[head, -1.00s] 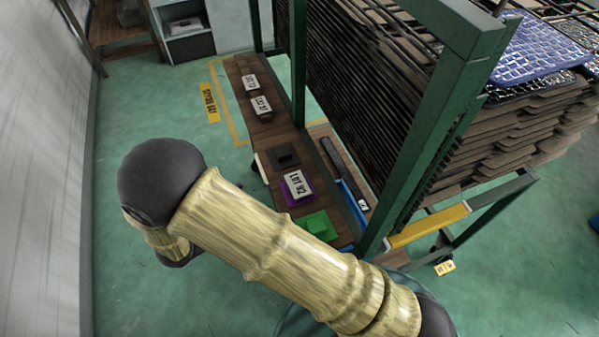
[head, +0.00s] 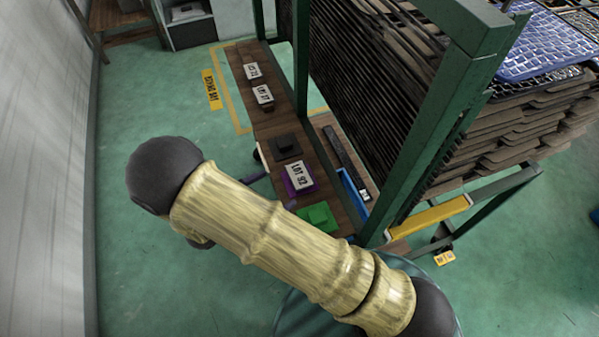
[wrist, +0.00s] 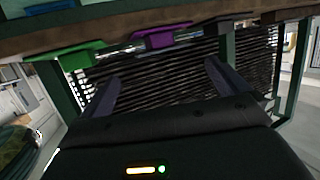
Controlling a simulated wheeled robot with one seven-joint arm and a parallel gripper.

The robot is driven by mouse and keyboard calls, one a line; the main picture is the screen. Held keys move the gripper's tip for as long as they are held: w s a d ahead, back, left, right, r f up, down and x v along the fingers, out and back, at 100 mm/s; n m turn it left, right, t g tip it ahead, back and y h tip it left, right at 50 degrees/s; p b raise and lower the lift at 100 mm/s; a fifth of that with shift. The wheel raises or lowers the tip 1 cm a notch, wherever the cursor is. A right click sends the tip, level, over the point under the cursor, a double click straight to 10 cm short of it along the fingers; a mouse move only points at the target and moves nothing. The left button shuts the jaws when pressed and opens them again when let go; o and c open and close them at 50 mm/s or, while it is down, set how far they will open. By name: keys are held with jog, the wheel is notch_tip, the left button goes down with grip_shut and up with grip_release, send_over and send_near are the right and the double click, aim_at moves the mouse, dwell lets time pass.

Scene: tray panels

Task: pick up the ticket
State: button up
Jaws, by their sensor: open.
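A white ticket marked LOT 92 (head: 299,176) lies on a purple holder (head: 308,189) on a brown shelf. Two more white tickets, LOT 17 (head: 263,94) and one with blurred print (head: 252,72), sit on dark holders further back; I cannot tell from the task which ticket is meant. My gripper (wrist: 162,70) is open and empty in the wrist view. The purple holder (wrist: 160,38) shows beyond and above the fingertips, apart from them. The ticket's face is not visible there. In the head view my arm hides most of the gripper.
A green block (head: 318,217) and an empty dark holder (head: 286,146) flank the purple holder. A green rack post (head: 425,130) and stacked trays (head: 540,120) stand to the right. Open green floor (head: 150,260) lies to the left.

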aim_at(296, 177)
jog(key=shift+p+x, duration=0.3)
jog(key=shift+x, duration=2.05)
jog(key=p+x, duration=0.1)
jog(key=x, duration=0.5)
jog(key=shift+s+a, duration=0.1)
jog(key=shift+a, duration=0.05)
jog(key=c, duration=0.6)
